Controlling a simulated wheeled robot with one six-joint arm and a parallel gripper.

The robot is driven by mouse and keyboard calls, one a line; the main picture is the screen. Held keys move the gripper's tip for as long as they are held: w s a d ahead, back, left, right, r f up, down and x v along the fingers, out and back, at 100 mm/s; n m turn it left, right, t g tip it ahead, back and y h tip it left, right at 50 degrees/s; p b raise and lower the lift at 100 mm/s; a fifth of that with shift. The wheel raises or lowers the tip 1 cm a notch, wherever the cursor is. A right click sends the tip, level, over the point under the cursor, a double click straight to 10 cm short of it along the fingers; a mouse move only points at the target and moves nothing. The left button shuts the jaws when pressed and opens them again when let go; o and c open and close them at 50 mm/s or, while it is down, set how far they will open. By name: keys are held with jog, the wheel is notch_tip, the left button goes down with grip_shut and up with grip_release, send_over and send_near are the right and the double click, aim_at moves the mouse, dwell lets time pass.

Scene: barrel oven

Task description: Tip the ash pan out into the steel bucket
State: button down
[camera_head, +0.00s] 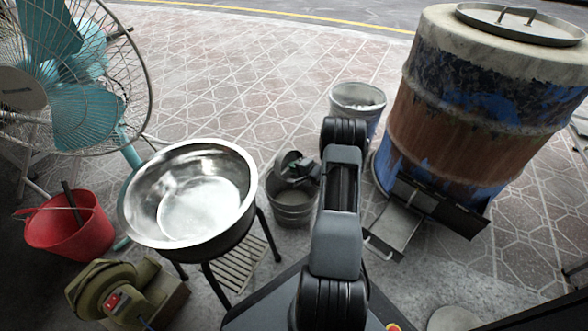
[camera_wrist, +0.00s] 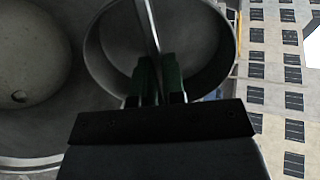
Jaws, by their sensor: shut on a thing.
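My gripper (camera_head: 303,168) is over the steel bucket (camera_head: 291,213), which stands on the paving left of my arm. My gripper is shut on the bar of a round, open grey metal pan, which looks like the ash pan (camera_head: 283,162). The pan appears tilted over the bucket's mouth. In the wrist view the ash pan (camera_wrist: 97,48) shows its curved wall, and the bar runs up from between my green fingertips (camera_wrist: 158,80). I cannot make out ash in the pan or in the bucket.
The barrel oven (camera_head: 440,120) stands at right, with a flat metal tray (camera_head: 394,227) low at its front. A pale bucket (camera_head: 345,101) stands behind my arm. A steel basin (camera_head: 140,215) on a stand, a red bucket (camera_head: 70,240), a green blower (camera_head: 100,285) and a fan (camera_head: 85,110) are at left.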

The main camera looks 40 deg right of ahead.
jog(key=g, duration=0.1)
jog(key=r+g, duration=0.1)
jog(key=w+g, duration=0.1)
jog(key=shift+w+a+r+g+h+p, duration=0.1)
jog(key=shift+a+r+g+h+p, duration=0.1)
jog(key=shift+r+g+h+p, duration=0.15)
jog(key=shift+w+r+g+p, duration=0.1)
jog(key=shift+g+p, duration=0.35)
jog(key=shift+p, duration=0.8)
jog(key=g+p, duration=0.1)
jog(key=p, duration=0.2)
jog(key=shift+w+h, duration=0.1)
jog(key=shift+h, duration=0.15)
jog(key=p, duration=0.3)
jog(key=shift+w+a+r+g, duration=0.1)
jog(key=shift+r+g, duration=0.05)
jog(key=shift+g, duration=0.25)
jog(key=g+p, duration=0.1)
jog(key=p, duration=0.3)
jog(key=g+p, duration=0.1)
jog(key=p, duration=0.3)
jog(key=shift+w+h+p, duration=0.3)
jog(key=shift+w+p, duration=0.05)
jog(key=shift+a+p, duration=0.1)
jog(key=shift+p, duration=0.25)
